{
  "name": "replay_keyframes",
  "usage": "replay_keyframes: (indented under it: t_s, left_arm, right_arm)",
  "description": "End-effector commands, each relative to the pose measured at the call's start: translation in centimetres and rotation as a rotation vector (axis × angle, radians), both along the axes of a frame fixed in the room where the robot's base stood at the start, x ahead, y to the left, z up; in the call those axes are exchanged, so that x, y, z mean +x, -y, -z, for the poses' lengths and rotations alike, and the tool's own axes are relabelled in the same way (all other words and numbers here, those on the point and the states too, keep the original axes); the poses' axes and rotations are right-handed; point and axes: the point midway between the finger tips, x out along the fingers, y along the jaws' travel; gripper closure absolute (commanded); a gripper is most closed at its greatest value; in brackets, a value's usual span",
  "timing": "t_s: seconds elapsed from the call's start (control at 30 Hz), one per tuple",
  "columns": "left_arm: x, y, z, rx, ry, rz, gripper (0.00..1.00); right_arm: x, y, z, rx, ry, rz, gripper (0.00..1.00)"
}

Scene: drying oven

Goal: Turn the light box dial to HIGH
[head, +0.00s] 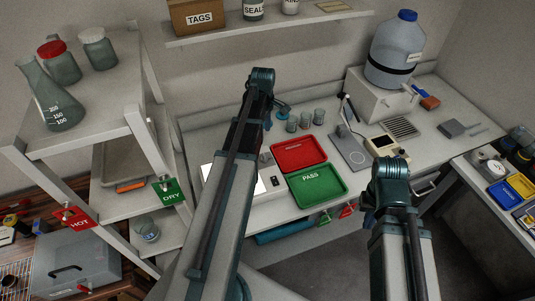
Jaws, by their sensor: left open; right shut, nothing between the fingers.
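The light box (247,188) is a bright white panel on the bench, largely hidden behind my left arm. A grey strip along its right side carries small dark parts (265,157), one of which may be the dial. The dial's setting is too small to read. My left arm rises across the light box to its elbow, and its gripper is hidden behind the arm. My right arm rises at the lower right, in front of the bench, and its gripper is also hidden. I cannot tell whether either gripper touches anything.
A red tray (299,153) and a green PASS tray (318,185) lie right of the light box. Several small jars (306,120) stand behind them. A shelf rack (95,120) stands at the left. A large bottle (396,50) stands on a white box at the back right.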

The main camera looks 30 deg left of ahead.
Motion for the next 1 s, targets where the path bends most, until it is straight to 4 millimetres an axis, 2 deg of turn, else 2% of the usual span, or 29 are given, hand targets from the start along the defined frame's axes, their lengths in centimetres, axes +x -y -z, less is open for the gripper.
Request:
replay_keyframes:
  t_s: [0.27, 1.0]
  left_arm:
    - [0.0, 0.0, 2.8, 0.000, 0.000, 0.002, 0.35]
    - [0.0, 0.1, 12.8, 0.000, 0.000, 0.003, 0.35]
  right_arm:
    - [0.0, 0.0, 2.8, -0.001, 0.000, -0.005, 1.00]
    - [0.0, 0.0, 12.8, -0.002, 0.000, -0.006, 1.00]
